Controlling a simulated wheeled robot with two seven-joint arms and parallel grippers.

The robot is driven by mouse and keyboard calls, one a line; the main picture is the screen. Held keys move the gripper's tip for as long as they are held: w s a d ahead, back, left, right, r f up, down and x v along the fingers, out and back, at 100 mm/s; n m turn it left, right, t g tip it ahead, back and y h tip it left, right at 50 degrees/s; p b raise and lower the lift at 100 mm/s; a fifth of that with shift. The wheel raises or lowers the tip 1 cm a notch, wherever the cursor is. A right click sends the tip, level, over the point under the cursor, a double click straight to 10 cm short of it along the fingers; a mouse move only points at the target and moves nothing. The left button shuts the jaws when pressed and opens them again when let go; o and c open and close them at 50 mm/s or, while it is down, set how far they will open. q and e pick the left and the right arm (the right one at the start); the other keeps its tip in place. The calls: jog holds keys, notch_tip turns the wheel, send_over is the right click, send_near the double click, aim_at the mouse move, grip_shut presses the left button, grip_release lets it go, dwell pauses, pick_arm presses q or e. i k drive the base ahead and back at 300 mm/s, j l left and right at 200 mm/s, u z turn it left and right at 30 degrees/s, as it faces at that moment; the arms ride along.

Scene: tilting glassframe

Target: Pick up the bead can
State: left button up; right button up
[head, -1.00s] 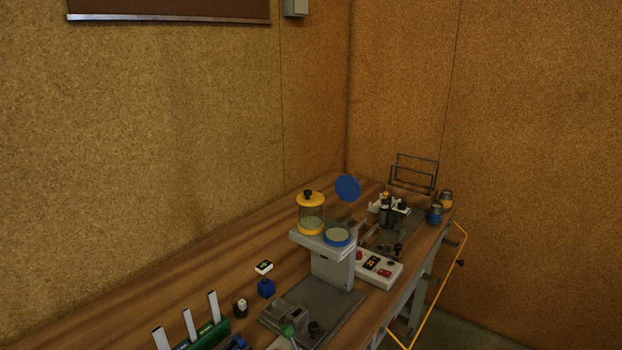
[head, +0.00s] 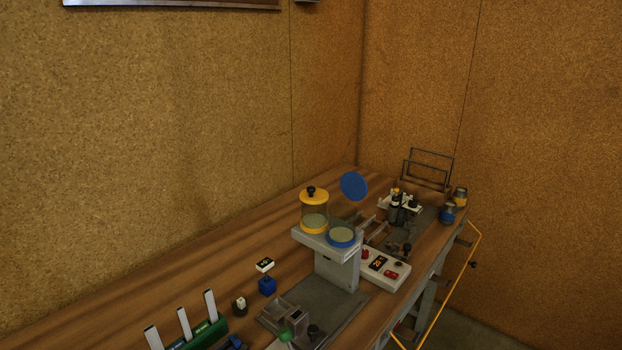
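No label marks any object as the bead can. The clear cylinder (head: 314,212) with a yellow lid, black knob and yellow base ring has pale contents low inside. It stands upright on the grey raised platform (head: 313,239). Beside it on the platform is a blue-rimmed round dish (head: 341,236) with a pale surface, and a blue disc (head: 353,186) stands tilted behind it. Two small jars, one yellow-topped (head: 460,196) and one blue (head: 447,214), stand at the bench's far right. Neither of my grippers is in view.
The wooden bench (head: 190,288) runs along the cork wall, clear at the left. A white control box (head: 387,269) sits right of the platform. A green rack (head: 205,335) with upright white strips stands front left. A yellow frame (head: 455,285) juts past the bench's right edge.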

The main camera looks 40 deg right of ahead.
aim_at(448, 213)
jog(key=l+u, duration=0.2)
jog(key=l, duration=0.45)
jog(key=l+u, duration=0.2)
jog(key=l, duration=0.4)
jog(key=k+l+u, duration=0.2)
jog(key=l, duration=0.4)
jog(key=l+u, duration=0.2)
jog(key=l, duration=0.45)
jog(key=k+l, duration=0.1)
jog(key=l, duration=0.3)
jog(key=k+l, duration=0.1)
jog(key=l, duration=0.35)
jog(key=k+l, duration=0.1)
jog(key=l, duration=0.3)
jog(key=k+j+z, duration=0.1)
jog(key=z, duration=1.9)
jog(key=k+l+u, duration=0.1)
jog(key=u, duration=1.9)
jog(key=z, duration=1.1)
jog(key=k, duration=0.05)
